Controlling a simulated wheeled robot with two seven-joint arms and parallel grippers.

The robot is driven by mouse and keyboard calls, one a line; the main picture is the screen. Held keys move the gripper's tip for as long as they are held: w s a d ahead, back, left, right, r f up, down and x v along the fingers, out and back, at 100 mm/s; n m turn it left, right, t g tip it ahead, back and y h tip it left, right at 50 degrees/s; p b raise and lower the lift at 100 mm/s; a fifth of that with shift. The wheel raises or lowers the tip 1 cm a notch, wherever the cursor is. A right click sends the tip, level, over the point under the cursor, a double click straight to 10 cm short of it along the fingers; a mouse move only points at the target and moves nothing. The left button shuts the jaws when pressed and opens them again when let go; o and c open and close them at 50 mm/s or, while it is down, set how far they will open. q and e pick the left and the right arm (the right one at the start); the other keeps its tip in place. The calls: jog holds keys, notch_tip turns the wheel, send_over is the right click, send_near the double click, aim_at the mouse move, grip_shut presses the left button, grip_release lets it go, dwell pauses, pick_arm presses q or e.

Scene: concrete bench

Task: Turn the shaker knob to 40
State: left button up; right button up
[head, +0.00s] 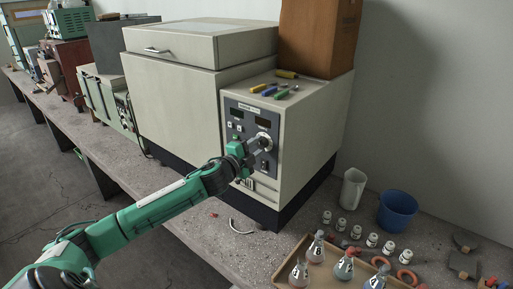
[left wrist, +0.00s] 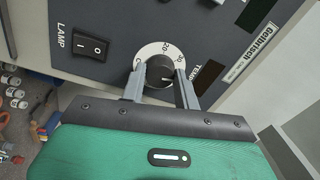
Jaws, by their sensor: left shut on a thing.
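The shaker (head: 176,92) is a large beige cabinet with a dark control panel (head: 234,111) on its front right part. The shaker knob (left wrist: 158,70) is black and sits on a white dial (left wrist: 147,49) with printed numbers, a 20 among them. My left gripper (head: 261,143) is at the panel, shut on the knob. In the left wrist view its two grey fingers (left wrist: 159,78) stand on either side of the knob. A pale mark on the knob shows between the fingers, but the exact number it points to is not readable. My right gripper is not in view.
A lamp switch (left wrist: 93,46) is beside the dial. Pens (head: 286,74) and a brown box (head: 318,36) are on top of the shaker. A tray (head: 310,253) of flasks, small jars, a white beaker (head: 352,188) and a blue bucket (head: 397,211) stand to the right.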

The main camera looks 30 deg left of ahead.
pick_arm(q)
jog(key=shift+m, duration=0.9)
jog(key=o, duration=1)
